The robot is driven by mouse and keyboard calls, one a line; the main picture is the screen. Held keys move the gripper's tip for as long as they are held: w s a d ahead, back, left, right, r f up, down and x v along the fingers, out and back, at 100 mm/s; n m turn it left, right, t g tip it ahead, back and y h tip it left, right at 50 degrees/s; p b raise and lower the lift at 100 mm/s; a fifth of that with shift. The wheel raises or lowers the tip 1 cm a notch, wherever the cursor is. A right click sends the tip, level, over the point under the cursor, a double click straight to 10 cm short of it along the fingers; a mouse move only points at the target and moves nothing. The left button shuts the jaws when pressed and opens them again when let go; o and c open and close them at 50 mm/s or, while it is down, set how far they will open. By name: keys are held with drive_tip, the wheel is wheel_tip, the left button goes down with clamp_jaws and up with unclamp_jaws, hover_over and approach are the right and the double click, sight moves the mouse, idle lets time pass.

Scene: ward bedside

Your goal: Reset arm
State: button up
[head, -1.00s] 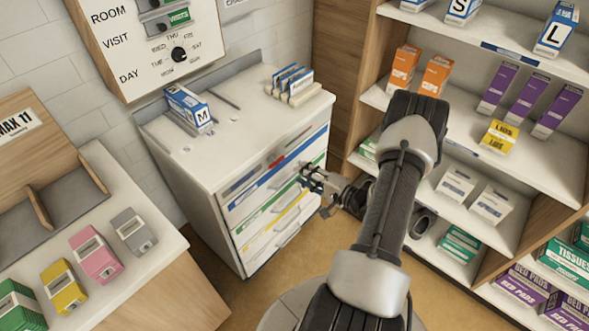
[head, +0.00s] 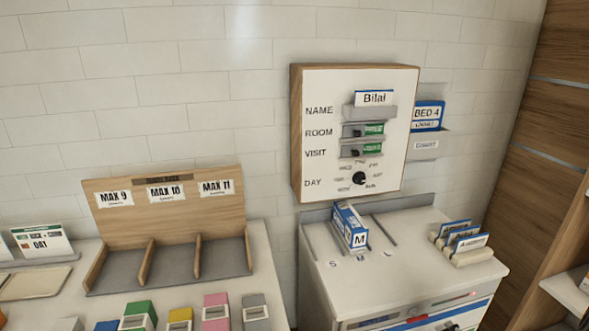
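Only a small dark piece, which looks like the tip of my gripper (head: 451,327), shows at the bottom edge of the head view, in front of the white drawer cabinet (head: 405,275). Its fingers are cut off by the frame, so I cannot tell whether it is open or holds anything. Most of my arm is out of view; a dark bit that may be part of it shows at the lower right edge.
A wall board (head: 322,135) with a name card "Bilal" (head: 376,98) and a day dial (head: 359,178) hangs above the cabinet. On the cabinet are an "M" box (head: 348,227) and a card rack (head: 470,257). A wooden divider (head: 172,212) and several coloured boxes stand left.

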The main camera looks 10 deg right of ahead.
drive_tip(key=w+a+r+n+g+h, duration=0.1)
drive_tip(key=w+r+n+g+h, duration=0.15)
drive_tip(key=r, duration=0.35)
drive_tip(key=w+a+r+n+g+h, duration=0.1)
drive_tip(key=w+r+n, duration=0.25)
drive_tip(key=r, duration=0.35)
drive_tip(key=s+a+r+n+g+h, duration=0.1)
drive_tip(key=a+r+n+g, duration=0.1)
drive_tip(key=a+r, duration=0.6)
drive_tip(key=s+a+r+n+g+y, duration=0.2)
drive_tip(key=s+a+r+n, duration=0.1)
drive_tip(key=s+a, duration=0.9)
drive_tip(key=s+a+r+n+g+y, duration=0.2)
drive_tip(key=s+a+r+n, duration=0.2)
drive_tip(key=s+a, duration=0.7)
drive_tip(key=shift+s+a, duration=0.35)
drive_tip(key=shift+a, duration=0.25)
drive_tip(key=shift+r, duration=0.1)
